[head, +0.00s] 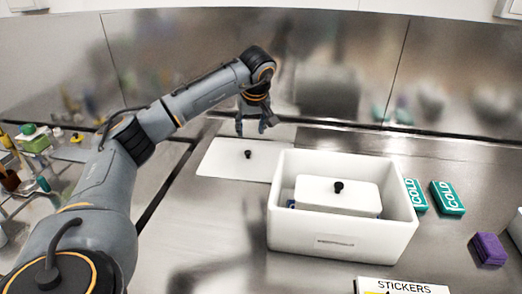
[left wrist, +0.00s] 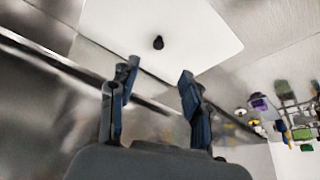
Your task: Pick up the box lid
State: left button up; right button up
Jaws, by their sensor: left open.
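The box lid (head: 223,160) is a flat white panel with a small black knob (head: 248,154). It lies on the steel counter just left of the white box. My left gripper (head: 252,127) is above the lid's far edge, open and empty. In the left wrist view, the lid (left wrist: 190,30) and its knob (left wrist: 158,43) show beyond the two fingers of the left gripper (left wrist: 152,95), which are apart and not touching the knob. The white box (head: 340,242) is open at the top. Inside it is a smaller white lid with a black knob (head: 338,187). My right gripper is not in view.
Two teal COLD packs (head: 447,198) lie right of the box. A purple block (head: 488,249) is farther right, and a STICKERS sheet (head: 400,286) is at the front. Several small items (head: 35,140) crowd the left. A steel wall (head: 330,60) closes the back.

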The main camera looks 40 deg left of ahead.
pick_arm(q)
send_over(248, 152)
jog(key=s+d, duration=0.2)
jog(key=f, duration=0.6)
jog(key=shift+d+f, duration=0.2)
jog(key=shift+f, duration=0.2)
jog(key=shift+w+a+p+x, duration=0.15)
jog(key=shift+p+x, duration=0.2)
jog(key=shift+x, duration=1.2)
jog(key=shift+w+a+p+x, duration=0.15)
jog(key=shift+p+x, duration=0.2)
jog(key=shift+x, duration=1.25)
jog(key=shift+d+r, duration=0.1)
jog(key=shift+r, duration=0.1)
grip_shut()
